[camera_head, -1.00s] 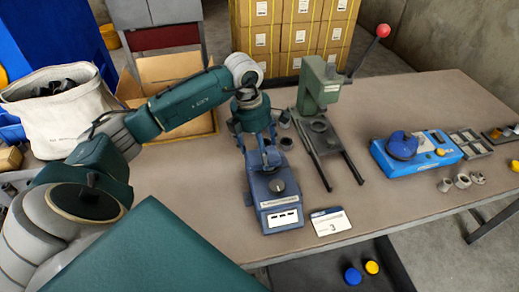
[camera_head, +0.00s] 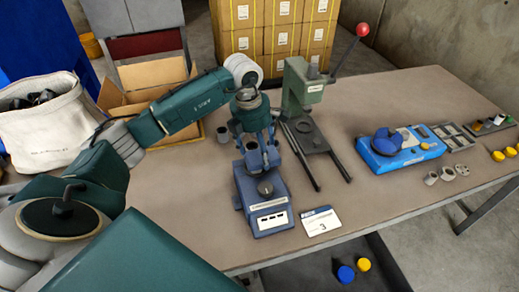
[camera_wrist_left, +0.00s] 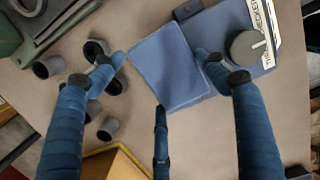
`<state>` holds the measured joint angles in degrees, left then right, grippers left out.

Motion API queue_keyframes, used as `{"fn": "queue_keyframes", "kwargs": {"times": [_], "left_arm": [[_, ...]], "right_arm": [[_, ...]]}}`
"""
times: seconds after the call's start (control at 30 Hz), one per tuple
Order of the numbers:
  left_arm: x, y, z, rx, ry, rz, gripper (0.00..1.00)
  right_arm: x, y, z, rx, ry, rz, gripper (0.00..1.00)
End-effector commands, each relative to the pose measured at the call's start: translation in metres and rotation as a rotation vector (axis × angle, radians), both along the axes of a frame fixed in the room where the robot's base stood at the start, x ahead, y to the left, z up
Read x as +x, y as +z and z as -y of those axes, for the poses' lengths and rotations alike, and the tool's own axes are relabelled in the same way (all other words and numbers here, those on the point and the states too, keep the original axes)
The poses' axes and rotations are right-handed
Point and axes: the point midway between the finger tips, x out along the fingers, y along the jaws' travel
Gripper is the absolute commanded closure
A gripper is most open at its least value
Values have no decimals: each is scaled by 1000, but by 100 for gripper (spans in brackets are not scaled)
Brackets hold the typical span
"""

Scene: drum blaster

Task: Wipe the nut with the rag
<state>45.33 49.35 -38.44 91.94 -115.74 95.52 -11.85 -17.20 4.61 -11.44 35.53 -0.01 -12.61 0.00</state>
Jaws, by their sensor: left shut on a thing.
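My left gripper (camera_head: 255,157) points down at the blue bench device (camera_head: 272,220). In the left wrist view its blue fingers (camera_wrist_left: 163,85) stand around a flat blue block (camera_wrist_left: 170,65) beside the device's round knob (camera_wrist_left: 248,46), and they seem closed on it. I cannot tell whether this block is part of the device or a folded cloth. Several grey hollow rings or cups (camera_wrist_left: 48,66) lie near the left finger. More grey nut-like pieces (camera_head: 447,173) lie at the table's right. I cannot identify the rag for sure. My right gripper is not in view.
A green lever press (camera_head: 302,88) stands just right of my gripper. A blue machine (camera_head: 400,152) and small trays (camera_head: 453,138) are farther right. A canvas bag (camera_head: 40,130) and an open cardboard box (camera_head: 150,73) are at left. The table's front middle is clear except a card (camera_head: 319,222).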

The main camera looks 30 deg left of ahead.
Motion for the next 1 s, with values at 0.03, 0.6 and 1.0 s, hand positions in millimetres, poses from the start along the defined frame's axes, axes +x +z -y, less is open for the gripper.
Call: {"fn": "queue_keyframes", "kwargs": {"times": [0.03,0.6,1.0], "left_arm": [[-2,0,-2,1,1,0,47],[-32,-1,-26,1,1,0,47],[-33,0,-26,0,0,0,47]], "right_arm": [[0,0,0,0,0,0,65],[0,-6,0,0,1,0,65],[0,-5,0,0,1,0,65]]}}
